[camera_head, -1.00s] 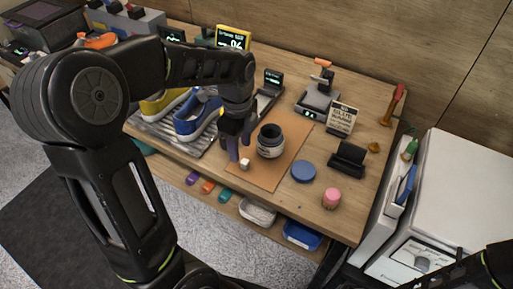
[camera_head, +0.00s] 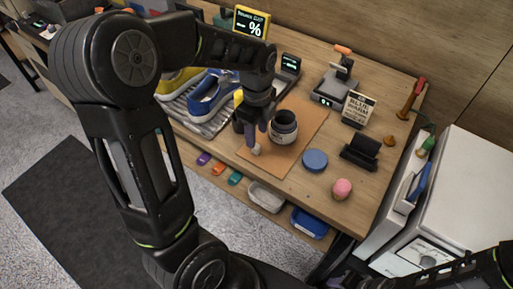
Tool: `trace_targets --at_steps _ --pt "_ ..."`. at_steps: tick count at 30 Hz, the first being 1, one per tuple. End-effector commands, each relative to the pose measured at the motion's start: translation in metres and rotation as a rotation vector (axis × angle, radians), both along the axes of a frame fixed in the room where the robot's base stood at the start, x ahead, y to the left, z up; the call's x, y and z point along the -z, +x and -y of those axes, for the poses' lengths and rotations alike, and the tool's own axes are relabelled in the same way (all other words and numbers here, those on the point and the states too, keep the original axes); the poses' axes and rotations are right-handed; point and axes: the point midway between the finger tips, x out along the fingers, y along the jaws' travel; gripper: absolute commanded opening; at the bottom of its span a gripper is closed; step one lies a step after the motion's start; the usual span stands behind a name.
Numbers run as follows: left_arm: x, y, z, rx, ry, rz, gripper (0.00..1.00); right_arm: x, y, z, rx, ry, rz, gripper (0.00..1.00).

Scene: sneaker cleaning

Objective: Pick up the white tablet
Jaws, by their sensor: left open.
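The white tablet (camera_head: 256,149) is a small pale block on the tan mat (camera_head: 297,148), in front and to the left of the open dark jar (camera_head: 283,125). My left gripper (camera_head: 257,136) points down right at the tablet, with its jaws open. The fingertips partly cover the tablet, and I cannot tell whether they touch it. The jar has a pale label and stands close to the right of my left gripper. My right arm shows at the bottom right corner; its gripper (camera_head: 338,281) is dark and cut by the frame edge, so its jaws are unclear.
A round blue lid (camera_head: 315,160) and a pink piece (camera_head: 342,189) lie right of the mat. A black stand (camera_head: 361,153) and a small sign (camera_head: 358,108) are further right. Blue and yellow sneakers (camera_head: 212,93) rest on a rack at left. Trays (camera_head: 266,197) sit below the table edge.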

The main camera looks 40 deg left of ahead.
Motion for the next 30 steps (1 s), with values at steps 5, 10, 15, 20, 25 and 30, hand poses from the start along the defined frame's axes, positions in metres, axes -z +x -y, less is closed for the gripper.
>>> trace_targets --at_steps 5,10,15,20,25,30 --pt "0.004 -0.001 0.000 0.000 0.000 -0.003 0.45 -0.002 0.000 0.000 0.000 0.000 0.000 0.36" --pt "0.026 -0.002 0.000 0.000 0.000 -0.006 0.45 -0.010 -0.001 0.000 0.001 -0.003 -0.003 0.36" --pt "0.048 -0.001 -0.001 0.000 0.000 -0.003 0.45 -0.011 -0.002 0.001 0.001 -0.003 -0.005 0.36" --pt "0.052 -0.001 -0.001 0.000 0.000 0.000 0.45 -0.011 -0.002 0.001 0.001 -0.003 -0.005 0.36" --pt "0.052 -0.001 -0.001 0.000 0.000 0.000 0.45 -0.011 -0.002 0.001 0.001 -0.003 -0.005 0.36" --pt "0.052 -0.001 -0.001 0.000 0.000 0.000 0.45 -0.011 -0.002 0.001 0.001 -0.003 -0.005 0.36"
